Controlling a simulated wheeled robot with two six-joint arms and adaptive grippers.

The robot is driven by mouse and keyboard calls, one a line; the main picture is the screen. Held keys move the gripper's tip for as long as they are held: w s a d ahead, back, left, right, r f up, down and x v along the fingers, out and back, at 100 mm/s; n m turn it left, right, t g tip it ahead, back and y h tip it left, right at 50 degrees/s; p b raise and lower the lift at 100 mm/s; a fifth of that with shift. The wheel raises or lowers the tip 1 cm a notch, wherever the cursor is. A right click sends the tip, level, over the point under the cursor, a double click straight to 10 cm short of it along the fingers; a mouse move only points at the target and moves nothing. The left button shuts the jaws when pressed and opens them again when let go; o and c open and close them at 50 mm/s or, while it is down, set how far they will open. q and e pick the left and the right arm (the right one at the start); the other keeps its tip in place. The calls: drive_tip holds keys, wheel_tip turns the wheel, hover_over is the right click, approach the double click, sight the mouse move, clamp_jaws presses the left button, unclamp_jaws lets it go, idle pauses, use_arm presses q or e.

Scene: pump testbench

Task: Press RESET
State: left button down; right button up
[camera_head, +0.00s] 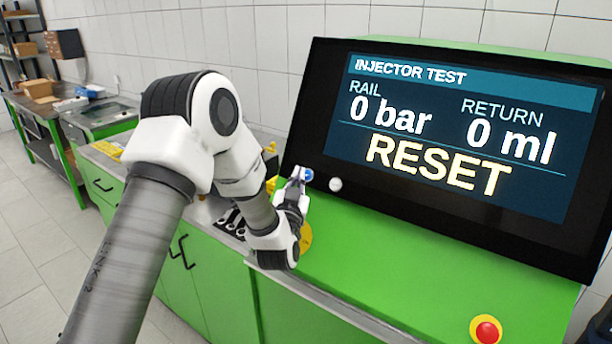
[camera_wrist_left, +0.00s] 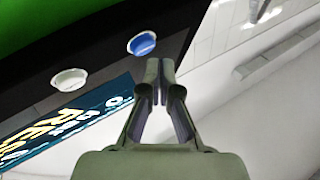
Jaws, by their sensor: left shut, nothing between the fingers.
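The test bench screen (camera_head: 470,130) reads INJECTOR TEST, RAIL 0 bar, RETURN 0 ml and RESET in large yellow letters. Below its lower left corner are a blue button (camera_head: 307,174) and a white button (camera_head: 335,184). In the left wrist view the blue button (camera_wrist_left: 142,43) and the white button (camera_wrist_left: 69,79) sit on the black panel, with no label readable. My left gripper (camera_head: 300,176) is shut and empty, its tips close to the blue button. In the wrist view the tips (camera_wrist_left: 158,68) appear beside the blue button; contact cannot be told. My right gripper is not clearly visible.
A red emergency stop button (camera_head: 487,330) on a yellow base is at the front right of the green bench top (camera_head: 400,260). A yellow round part (camera_head: 306,237) shows behind my left wrist. Another green workbench (camera_head: 45,125) with boxes stands far left.

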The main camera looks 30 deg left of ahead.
use_arm(q)
drive_tip(key=shift+f, duration=0.1)
drive_tip(key=shift+w+f+b, duration=0.1)
drive_tip(key=shift+w+b, duration=0.2)
drive_tip(key=shift+w, duration=0.1)
drive_tip(key=shift+w+f+b, duration=0.2)
drive_tip(key=shift+w+b, duration=0.1)
drive_tip(key=shift+w, duration=0.1)
idle(0.8)
idle(0.3)
drive_tip(key=shift+s+r, duration=0.4)
drive_tip(key=shift+s, duration=0.4)
drive_tip(key=s, duration=0.1)
drive_tip(key=s+r+p, duration=0.1)
drive_tip(key=s, duration=0.1)
drive_tip(key=s+r, duration=0.1)
drive_tip(key=shift+s+a+p, duration=0.2)
drive_tip(key=shift+s+p, duration=0.05)
drive_tip(key=shift+p, duration=0.1)
